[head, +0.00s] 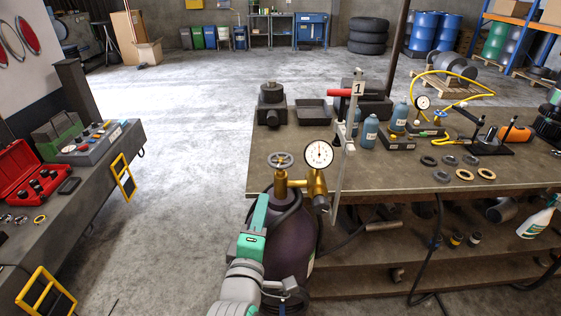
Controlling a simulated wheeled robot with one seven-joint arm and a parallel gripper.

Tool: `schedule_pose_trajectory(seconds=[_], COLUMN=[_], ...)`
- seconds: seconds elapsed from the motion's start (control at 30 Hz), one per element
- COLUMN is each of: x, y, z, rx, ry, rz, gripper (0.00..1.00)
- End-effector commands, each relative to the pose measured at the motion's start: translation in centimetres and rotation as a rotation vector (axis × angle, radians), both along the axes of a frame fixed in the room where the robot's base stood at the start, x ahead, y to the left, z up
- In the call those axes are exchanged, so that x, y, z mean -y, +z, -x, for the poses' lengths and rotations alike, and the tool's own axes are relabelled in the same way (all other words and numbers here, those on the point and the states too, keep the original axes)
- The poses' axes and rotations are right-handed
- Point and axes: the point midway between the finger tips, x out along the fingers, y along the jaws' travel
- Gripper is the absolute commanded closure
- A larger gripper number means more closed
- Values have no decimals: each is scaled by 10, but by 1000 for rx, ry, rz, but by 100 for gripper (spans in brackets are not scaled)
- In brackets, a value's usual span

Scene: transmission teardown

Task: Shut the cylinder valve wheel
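The cylinder valve wheel (281,160) is a grey spoked handwheel on top of a brass valve. The valve stands on a dark purple gas cylinder (292,250) in front of the table. A round white pressure gauge (319,155) sits on the brass fitting just right of the wheel. My grey and teal arm reaches up from the bottom, in front of the cylinder's left side.
The workbench (400,170) behind the cylinder holds rings, blue bottles (370,132) and a yellow hose (480,78). An upright metal post (346,135) with a "1" tag stands right of the gauge. A low bench (80,205) with a red toolbox is left. Open floor lies between.

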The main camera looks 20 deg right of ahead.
Motion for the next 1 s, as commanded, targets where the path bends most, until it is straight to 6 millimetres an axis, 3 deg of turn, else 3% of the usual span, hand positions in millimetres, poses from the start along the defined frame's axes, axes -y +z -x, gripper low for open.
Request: schedule_pose_trajectory(seconds=[0.03,0.1,0.3,0.57,1.0], x=[6,12,22,34,70], y=[17,34,60,63,63], z=[-2,-3,-3,-19,-82], rx=[2,-7,-28,-35,-34], ry=[-19,-42,-81,-90,-88], rz=[29,64,121,131,129], gripper=[71,71,71,71,71])
